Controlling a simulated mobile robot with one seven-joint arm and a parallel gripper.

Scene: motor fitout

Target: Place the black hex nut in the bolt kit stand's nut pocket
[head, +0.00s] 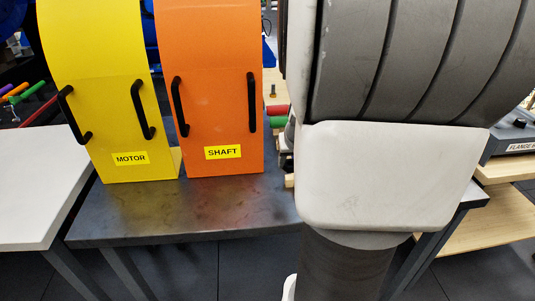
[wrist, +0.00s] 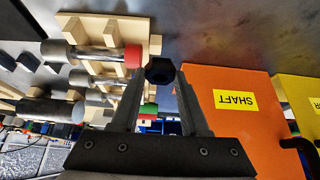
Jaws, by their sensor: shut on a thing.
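The black hex nut (wrist: 159,70) is between the fingertips of my gripper (wrist: 160,80) in the wrist view. My gripper is shut on it and holds it up, with the dark metal table behind. In the head view my arm hides the gripper and the nut. I cannot make out the bolt kit stand or its nut pocket in either view.
An orange SHAFT cover (head: 212,95) and a yellow MOTOR cover (head: 105,90), both with black handles, stand on the dark metal table (head: 200,215). A wooden rack (wrist: 98,28) holds metal shafts, one with a red end (wrist: 132,57). A grey FLANGE-labelled box (head: 515,140) is at right.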

